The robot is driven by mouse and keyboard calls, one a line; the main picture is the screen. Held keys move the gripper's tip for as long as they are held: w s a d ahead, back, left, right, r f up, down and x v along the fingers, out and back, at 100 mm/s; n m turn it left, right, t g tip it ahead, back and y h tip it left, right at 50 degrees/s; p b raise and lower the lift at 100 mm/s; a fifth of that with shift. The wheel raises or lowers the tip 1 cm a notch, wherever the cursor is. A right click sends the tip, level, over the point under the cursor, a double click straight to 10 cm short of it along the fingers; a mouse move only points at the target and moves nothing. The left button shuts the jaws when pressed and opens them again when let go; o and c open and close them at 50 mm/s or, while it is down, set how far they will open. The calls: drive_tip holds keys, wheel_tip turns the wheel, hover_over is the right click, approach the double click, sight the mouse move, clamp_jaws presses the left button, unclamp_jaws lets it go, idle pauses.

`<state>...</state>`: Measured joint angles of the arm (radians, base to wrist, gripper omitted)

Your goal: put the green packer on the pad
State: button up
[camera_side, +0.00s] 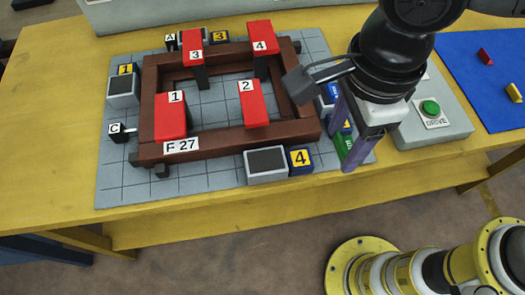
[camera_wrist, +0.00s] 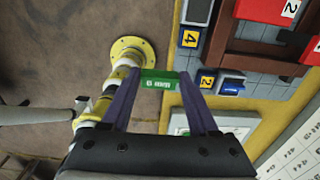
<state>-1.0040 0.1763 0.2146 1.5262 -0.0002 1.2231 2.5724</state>
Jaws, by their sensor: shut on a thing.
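My gripper (camera_side: 350,150) has two purple fingers and is shut on the green packer (camera_side: 342,146). In the wrist view the packer (camera_wrist: 160,80) is a green block with white "mm" lettering, held across the fingertips (camera_wrist: 160,86). In the side view it is partly hidden by a finger and is over or near the grey board's right front corner. A dark pad (camera_side: 266,162) in a light frame sits beside the yellow 4 label (camera_side: 301,157). Another dark pad (camera_side: 123,85) is by the yellow 1 label. A blue packer (camera_wrist: 231,86) lies beside the yellow 2 label (camera_wrist: 207,80).
A brown frame (camera_side: 225,140) marked F 27 carries red numbered clamps (camera_side: 252,104). The grey DRIVE box (camera_side: 455,125) has a green button. A blue mat (camera_side: 475,60) holds red and yellow blocks. The yellow table's front edge lies close to my gripper.

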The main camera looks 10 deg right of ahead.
drive_tip(key=w+a+f, duration=0.3)
drive_tip(key=w+a, duration=0.1)
drive_tip(key=a, duration=0.2)
hover_over(258, 162)
drive_tip(key=f, duration=0.6)
drive_tip(key=shift+s+d, duration=0.1)
drive_tip(key=shift+d, duration=0.1)
drive_tip(key=shift+a+f, duration=0.15)
drive_tip(key=shift+f, duration=1.55)
drive_tip(key=shift+f, duration=0.25)
drive_tip(key=o, duration=1)
drive_tip(key=shift+r, duration=0.15)
